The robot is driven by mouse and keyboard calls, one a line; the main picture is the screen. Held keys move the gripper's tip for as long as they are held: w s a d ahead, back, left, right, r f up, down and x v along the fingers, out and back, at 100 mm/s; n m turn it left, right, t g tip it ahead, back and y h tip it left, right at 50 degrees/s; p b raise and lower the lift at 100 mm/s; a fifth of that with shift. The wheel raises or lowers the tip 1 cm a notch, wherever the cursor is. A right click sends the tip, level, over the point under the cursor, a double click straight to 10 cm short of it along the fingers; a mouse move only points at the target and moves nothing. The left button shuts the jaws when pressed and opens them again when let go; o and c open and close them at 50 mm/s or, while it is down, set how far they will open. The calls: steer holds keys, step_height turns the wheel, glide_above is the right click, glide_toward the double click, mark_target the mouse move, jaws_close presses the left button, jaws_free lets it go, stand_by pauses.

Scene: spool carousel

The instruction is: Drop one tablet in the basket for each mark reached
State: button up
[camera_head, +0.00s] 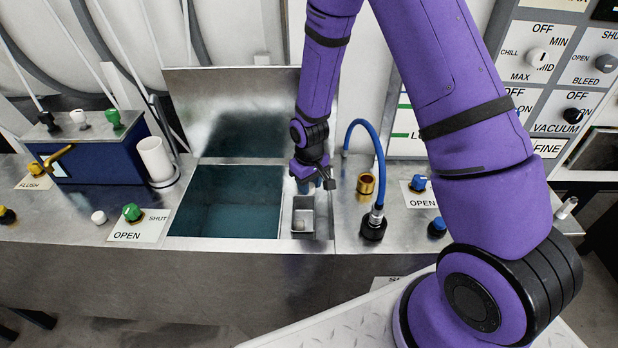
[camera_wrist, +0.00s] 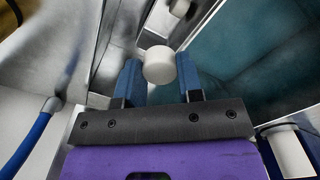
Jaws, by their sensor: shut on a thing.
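My gripper (camera_head: 315,186) is over the counter, at the back end of a small steel bin (camera_head: 322,228) beside the teal-lined basin. In the wrist view, its two blue fingers are shut on a white, rounded tablet (camera_wrist: 159,64). The held tablet is hidden in the head view. Another pale piece (camera_head: 301,224) lies inside the small bin and also shows near the top of the wrist view (camera_wrist: 180,8). I cannot tell whether this bin is the basket. No marks for the task can be made out.
The open basin (camera_head: 230,205) lies left of the bin, with a raised steel lid (camera_head: 240,105) behind. A blue hose (camera_head: 378,160) and a brass fitting (camera_head: 366,186) stand close right. A white cylinder (camera_head: 153,158) and green knob (camera_head: 132,212) are further left.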

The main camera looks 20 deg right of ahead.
steer(key=shift+f, duration=1.65)
steer(key=shift+a, duration=0.1)
steer(key=o, duration=1)
steer(key=shift+r, duration=0.1)
step_height(320, 180, up, 11)
steer(key=shift+f, duration=0.2)
steer(key=shift+r, duration=0.1)
